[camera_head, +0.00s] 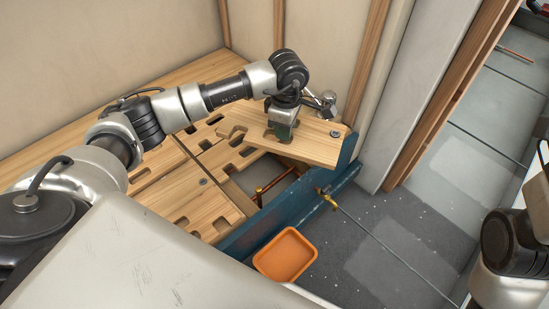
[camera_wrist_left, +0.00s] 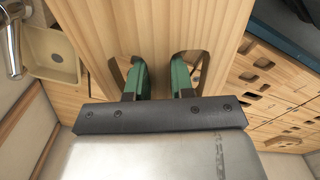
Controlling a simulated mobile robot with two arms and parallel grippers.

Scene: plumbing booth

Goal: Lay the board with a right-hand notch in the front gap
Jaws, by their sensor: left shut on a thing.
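My left gripper (camera_head: 282,132) is shut on a light wooden board (camera_head: 318,148) and holds it over the far part of the floor opening. In the left wrist view the green fingers (camera_wrist_left: 163,80) sit in the cut-outs of this board (camera_wrist_left: 150,25). The gripper hides part of the board, and I cannot tell on which side its notch lies. The front gap (camera_head: 258,177) is an open space behind the blue beam, with a copper pipe (camera_head: 275,183) showing in it. My right arm shows at the right edge, with its gripper out of view.
Several slotted boards (camera_head: 200,195) lie to the left of the gap. A blue beam (camera_head: 262,228) runs along the front edge. An orange tray (camera_head: 285,254) stands on the grey floor in front of it. A thin rod with a brass end (camera_head: 328,194) reaches the beam.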

